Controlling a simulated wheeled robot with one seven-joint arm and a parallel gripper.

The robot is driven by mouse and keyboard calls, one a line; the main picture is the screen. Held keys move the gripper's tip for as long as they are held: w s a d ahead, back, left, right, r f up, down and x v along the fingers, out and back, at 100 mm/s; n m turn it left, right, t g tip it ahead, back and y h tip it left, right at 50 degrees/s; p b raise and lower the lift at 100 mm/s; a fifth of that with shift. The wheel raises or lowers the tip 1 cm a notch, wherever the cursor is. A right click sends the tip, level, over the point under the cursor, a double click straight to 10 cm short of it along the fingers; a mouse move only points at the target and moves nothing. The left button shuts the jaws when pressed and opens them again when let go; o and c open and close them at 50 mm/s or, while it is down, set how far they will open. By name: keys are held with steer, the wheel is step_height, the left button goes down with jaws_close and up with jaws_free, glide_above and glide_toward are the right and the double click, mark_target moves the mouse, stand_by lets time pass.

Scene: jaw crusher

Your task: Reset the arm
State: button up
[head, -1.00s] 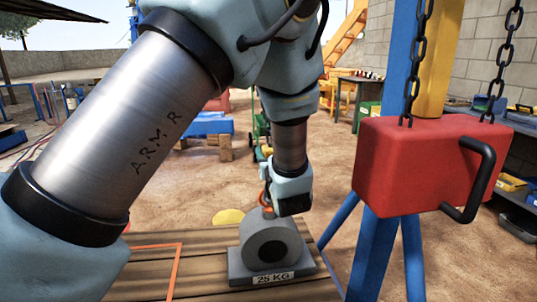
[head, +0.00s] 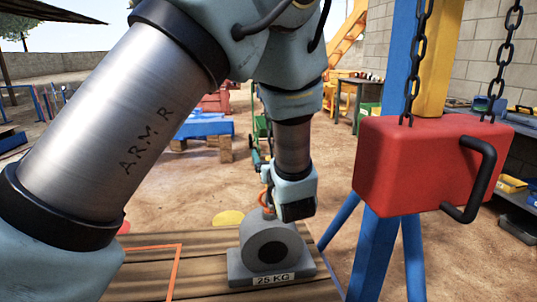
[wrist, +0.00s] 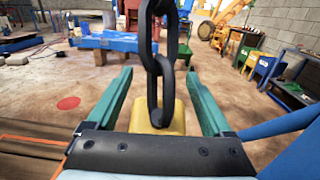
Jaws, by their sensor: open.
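My gripper (wrist: 158,72) is open in the wrist view, with its two teal fingers spread to either side. A dark chain (wrist: 154,60) hangs upright in the gap between them, and I see no finger touching it. A yellow block (wrist: 158,119) shows at the chain's lower end, partly hidden by the gripper's dark bar. In the head view my gripper (head: 296,205) appears just above and behind the grey 25 KG weight (head: 245,258); its fingers are hidden there. My arm link marked ARM R fills the left of that view.
The weight stands on a wooden plank table (head: 210,290) with an orange outline. A red block (head: 420,165) with a black handle hangs on chains at right, in front of a blue post (head: 370,255). A blue bench (head: 203,125) stands behind. Sandy ground lies open between.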

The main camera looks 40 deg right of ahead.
steer(key=b+v, duration=0.1)
steer(key=v, duration=0.7)
steer(key=shift+s, duration=0.3)
steer(key=shift+a, duration=0.15)
